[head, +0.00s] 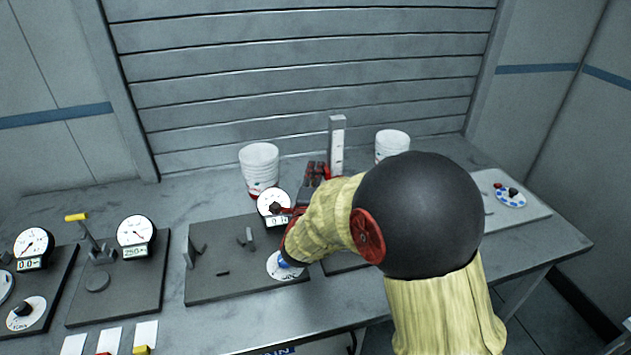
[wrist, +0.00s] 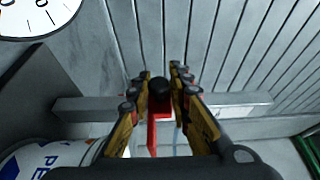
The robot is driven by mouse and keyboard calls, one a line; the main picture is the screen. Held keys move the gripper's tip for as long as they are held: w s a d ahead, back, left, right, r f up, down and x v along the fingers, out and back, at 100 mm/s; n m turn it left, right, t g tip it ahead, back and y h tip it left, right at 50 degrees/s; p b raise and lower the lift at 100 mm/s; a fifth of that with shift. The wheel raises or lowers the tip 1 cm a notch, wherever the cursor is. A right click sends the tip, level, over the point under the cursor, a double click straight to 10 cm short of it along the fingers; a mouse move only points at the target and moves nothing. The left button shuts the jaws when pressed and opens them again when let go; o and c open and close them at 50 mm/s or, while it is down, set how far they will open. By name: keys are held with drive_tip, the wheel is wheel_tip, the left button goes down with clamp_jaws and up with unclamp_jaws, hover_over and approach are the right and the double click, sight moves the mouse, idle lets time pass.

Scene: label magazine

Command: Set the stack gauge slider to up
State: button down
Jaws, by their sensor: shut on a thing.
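The stack gauge is an upright grey post with a pale scale face and tick marks (head: 337,148), at the back of the table in the head view. In the wrist view the post (wrist: 85,106) lies across the picture. A red slider piece (wrist: 160,134) with a round black knob (wrist: 159,87) shows in front of the post. My gripper (wrist: 160,80) is shut on the black knob, with a fingertip on each side. In the head view my gripper (head: 316,175) is beside the post's lower part. My arm and fingers hide the slider and the post's foot there.
White buckets (head: 259,165) (head: 393,144) stand either side of the post. A round dial (head: 273,205) is close left of my gripper. Dark panels with gauges and levers (head: 215,285) fill the front and left. A pale panel (head: 535,209) lies at right. A slatted shutter (head: 300,80) stands behind.

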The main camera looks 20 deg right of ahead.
wheel_tip(320, 180, up, 16)
drive_tip(key=p, duration=0.3)
drive_tip(key=shift+f+p, duration=0.25)
drive_tip(key=shift+p, duration=0.1)
drive_tip(key=c, duration=1.7)
unclamp_jaws()
drive_tip(key=shift+s, duration=0.1)
drive_tip(key=v, duration=1.1)
drive_tip(key=shift+s+a+f, duration=0.1)
drive_tip(key=shift+s+a, duration=0.1)
drive_tip(key=shift+s, duration=0.15)
